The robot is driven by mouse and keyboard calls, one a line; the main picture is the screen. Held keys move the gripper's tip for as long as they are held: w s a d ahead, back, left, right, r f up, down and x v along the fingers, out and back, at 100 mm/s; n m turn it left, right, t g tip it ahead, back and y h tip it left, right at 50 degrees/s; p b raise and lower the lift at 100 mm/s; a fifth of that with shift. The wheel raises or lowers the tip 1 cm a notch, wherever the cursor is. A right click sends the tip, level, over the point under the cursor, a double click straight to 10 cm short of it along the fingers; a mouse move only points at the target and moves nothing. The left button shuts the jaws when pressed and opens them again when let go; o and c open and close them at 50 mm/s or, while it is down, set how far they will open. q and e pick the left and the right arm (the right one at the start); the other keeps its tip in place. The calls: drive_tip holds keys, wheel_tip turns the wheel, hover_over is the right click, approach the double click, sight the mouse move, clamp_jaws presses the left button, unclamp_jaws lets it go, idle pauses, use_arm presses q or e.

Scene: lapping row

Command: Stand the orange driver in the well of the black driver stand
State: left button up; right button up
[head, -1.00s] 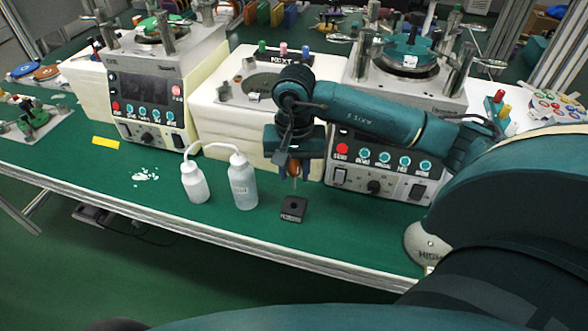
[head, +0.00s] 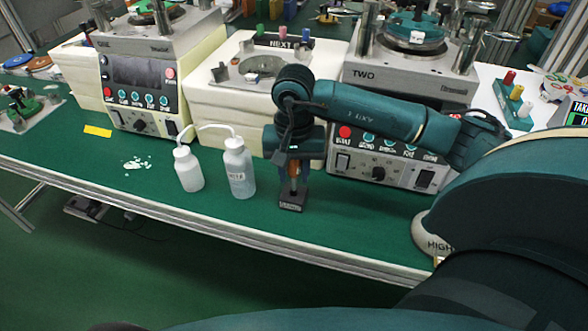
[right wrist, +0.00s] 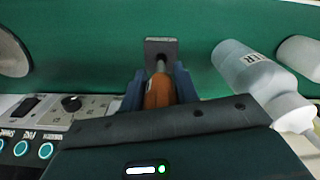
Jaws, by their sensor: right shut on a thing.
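The orange driver (head: 294,169) is upright in my right gripper (head: 292,175), which is shut on its handle. The black driver stand (head: 290,206), a small square block with a pale label, sits on the green bench directly below. In the right wrist view the orange handle (right wrist: 158,93) lies between the two fingers, and its metal shaft runs to the stand (right wrist: 161,46). The shaft's tip meets the stand's top at the well; I cannot tell how deep it goes. My left gripper is out of view.
Two white bottles, one small (head: 188,170) and one larger (head: 239,170), stand left of the stand. The machine marked TWO (head: 388,170) is close behind on the right. The bench's front edge (head: 300,238) is near. Green bench right of the stand is clear.

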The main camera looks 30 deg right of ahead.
drive_tip(key=shift+f+b, duration=1.65)
drive_tip(key=shift+f, duration=0.15)
drive_tip(key=o, duration=1.1)
drive_tip(key=shift+r, duration=0.1)
wheel_tip(320, 180, up, 13)
